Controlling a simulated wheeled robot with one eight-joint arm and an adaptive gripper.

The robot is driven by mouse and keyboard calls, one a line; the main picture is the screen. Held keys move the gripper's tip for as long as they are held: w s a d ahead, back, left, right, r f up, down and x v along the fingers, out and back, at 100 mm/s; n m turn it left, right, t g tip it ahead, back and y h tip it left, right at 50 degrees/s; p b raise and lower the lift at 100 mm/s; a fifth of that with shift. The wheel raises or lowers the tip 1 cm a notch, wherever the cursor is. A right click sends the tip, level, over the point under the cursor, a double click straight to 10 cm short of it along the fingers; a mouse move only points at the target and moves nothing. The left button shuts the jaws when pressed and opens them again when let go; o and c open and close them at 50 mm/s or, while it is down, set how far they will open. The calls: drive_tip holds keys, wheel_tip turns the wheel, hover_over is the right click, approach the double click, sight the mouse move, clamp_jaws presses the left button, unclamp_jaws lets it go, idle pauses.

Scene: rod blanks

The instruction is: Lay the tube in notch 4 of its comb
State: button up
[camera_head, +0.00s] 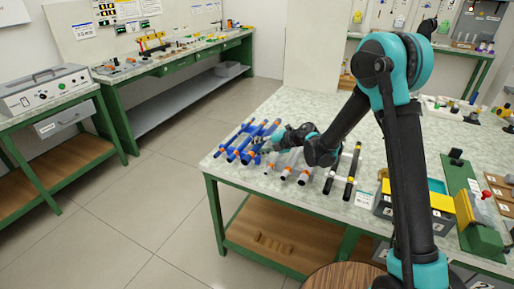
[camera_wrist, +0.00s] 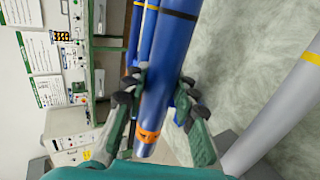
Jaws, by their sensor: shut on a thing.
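My gripper (camera_wrist: 155,92) is shut on a blue tube (camera_wrist: 150,110), which runs between its fingers. The gripper and arm hide part of that row, and the comb's notches are too small to number.
Grey tubes (camera_head: 287,168) with orange bands lie just right of my gripper; one grey tube (camera_wrist: 285,112) is close by in the wrist view. The table's front edge is near.

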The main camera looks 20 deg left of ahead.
drive_tip(key=shift+f, duration=0.55)
drive_tip(key=o, duration=0.9)
drive_tip(key=shift+o, duration=0.2)
drive_tip(key=shift+v, duration=3.95)
drive_tip(key=shift+d, duration=0.1)
